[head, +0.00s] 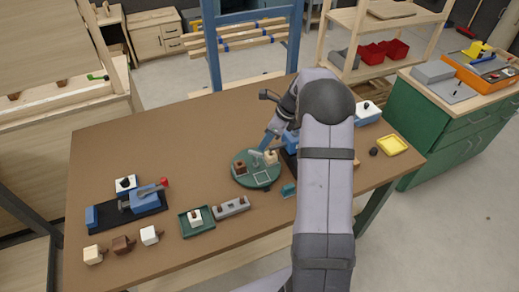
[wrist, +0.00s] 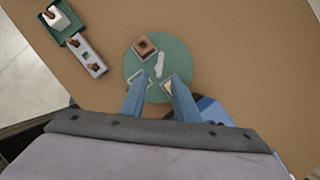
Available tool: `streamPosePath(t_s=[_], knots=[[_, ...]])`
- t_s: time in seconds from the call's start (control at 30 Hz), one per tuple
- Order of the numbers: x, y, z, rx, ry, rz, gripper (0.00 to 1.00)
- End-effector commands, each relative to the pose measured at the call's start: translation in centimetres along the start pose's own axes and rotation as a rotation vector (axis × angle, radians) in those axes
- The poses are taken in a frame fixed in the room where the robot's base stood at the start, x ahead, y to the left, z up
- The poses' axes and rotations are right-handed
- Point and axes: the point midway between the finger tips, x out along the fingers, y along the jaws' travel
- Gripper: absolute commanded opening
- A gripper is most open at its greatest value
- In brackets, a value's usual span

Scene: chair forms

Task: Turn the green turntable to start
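The green turntable (head: 244,179) is a round disc on the brown table, left of my arm in the head view. It also shows in the wrist view (wrist: 178,57). A brown block (head: 240,167) sits in a square seat near its edge, and a cream block (head: 271,157) sits on the side near my gripper. A pale piece (wrist: 159,66) lies near the disc's middle. My gripper (wrist: 160,80) is open, its two blue fingers apart over the disc's near part. The fingers partly hide two pale-edged seats. I cannot tell whether the fingertips touch anything.
A green tray (head: 187,228) with a white block and a grey holder (head: 231,207) stand left of the turntable. A blue vise (head: 145,199) on a black mat and several blocks lie further left. A yellow tray (head: 393,146) is at right. My arm hides some tabletop.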

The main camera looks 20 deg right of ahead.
Motion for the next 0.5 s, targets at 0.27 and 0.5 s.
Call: streamPosePath(t_s=[0.27,0.5], knots=[[3.2,0.1,0.1,-0.002,0.001,0.004,0.28],[5.8,0.0,0.1,-0.002,0.001,0.002,0.28]])
